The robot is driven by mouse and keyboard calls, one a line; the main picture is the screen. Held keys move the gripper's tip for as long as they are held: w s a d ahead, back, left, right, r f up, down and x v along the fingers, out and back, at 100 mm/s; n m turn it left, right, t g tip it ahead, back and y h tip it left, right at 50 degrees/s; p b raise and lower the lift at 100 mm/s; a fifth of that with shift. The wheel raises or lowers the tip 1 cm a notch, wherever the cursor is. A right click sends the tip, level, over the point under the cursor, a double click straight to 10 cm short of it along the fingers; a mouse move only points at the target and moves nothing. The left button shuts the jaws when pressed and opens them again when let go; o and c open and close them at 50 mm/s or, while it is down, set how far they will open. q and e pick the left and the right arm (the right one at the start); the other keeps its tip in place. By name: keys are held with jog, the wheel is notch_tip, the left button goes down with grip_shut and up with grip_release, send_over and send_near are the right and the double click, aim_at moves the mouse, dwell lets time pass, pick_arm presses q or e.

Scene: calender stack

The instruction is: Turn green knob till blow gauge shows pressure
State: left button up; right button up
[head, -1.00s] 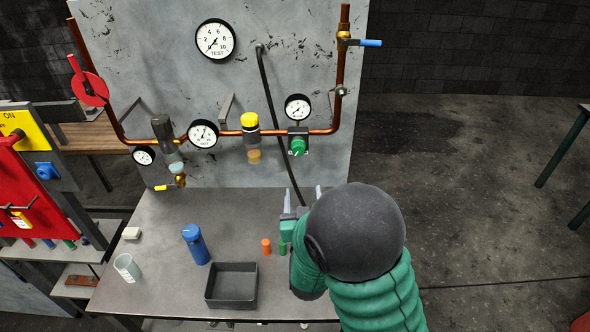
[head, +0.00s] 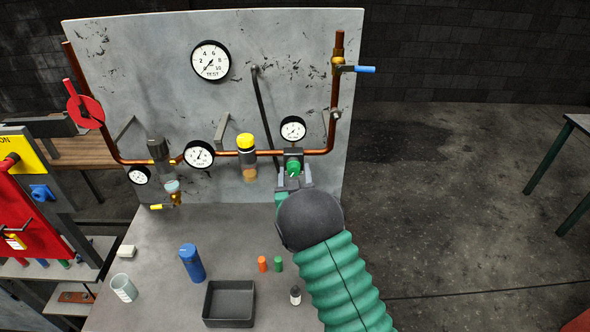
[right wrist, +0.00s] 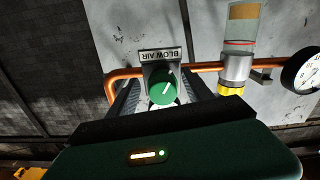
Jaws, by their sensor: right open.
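The green knob (head: 293,168) sits on a dark block on the copper pipe, below a small round gauge (head: 292,130) on the grey panel. In the right wrist view the green knob (right wrist: 163,87) shows a white pointer line, beside a label reading BLOW AIR (right wrist: 161,55). My right gripper (head: 293,182) is open just below the knob in the head view. In the right wrist view its fingers (right wrist: 160,96) stand on either side of the knob; I cannot tell whether they touch it. The gauge needle is too small to read surely. My left gripper is not in view.
A yellow-capped filter (head: 246,157) and another gauge (head: 199,155) are left of the knob. A hose (head: 265,110) hangs near it. The table (head: 215,235) holds a black tray (head: 229,303), a blue bottle (head: 191,263), a cup (head: 123,287) and small cylinders.

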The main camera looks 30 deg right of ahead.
jog(key=shift+w+a, duration=0.1)
jog(key=shift+a, duration=0.05)
jog(key=shift+a+r, duration=0.15)
jog(key=shift+s+a+r, duration=0.1)
jog(key=shift+s, duration=0.1)
jog(key=shift+s+r, duration=0.1)
jog(key=shift+c, duration=1.3)
jog(key=c, duration=0.7)
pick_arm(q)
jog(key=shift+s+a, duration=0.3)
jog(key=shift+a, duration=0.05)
pick_arm(e)
grip_shut()
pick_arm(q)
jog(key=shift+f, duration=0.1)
